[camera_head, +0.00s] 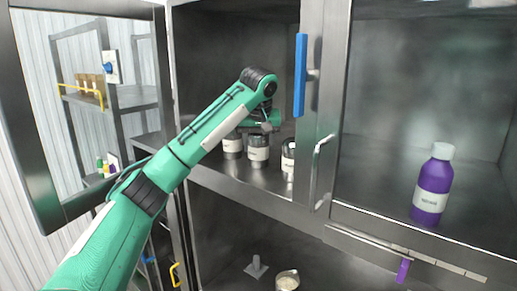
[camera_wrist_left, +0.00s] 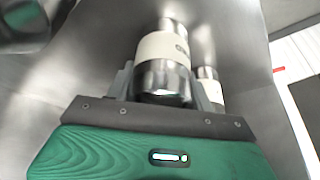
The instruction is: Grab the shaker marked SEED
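My left gripper (camera_wrist_left: 165,85) reaches into the cabinet above the left and middle shakers. In the left wrist view its fingers stand on both sides of a shaker (camera_wrist_left: 163,50); I cannot tell whether they press on it. Another shaker (camera_wrist_left: 208,75) stands behind the right finger. My right gripper is out of view.
A purple bottle (camera_head: 432,190) sits in the right compartment. A dark shelf rack (camera_head: 125,97) is at left.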

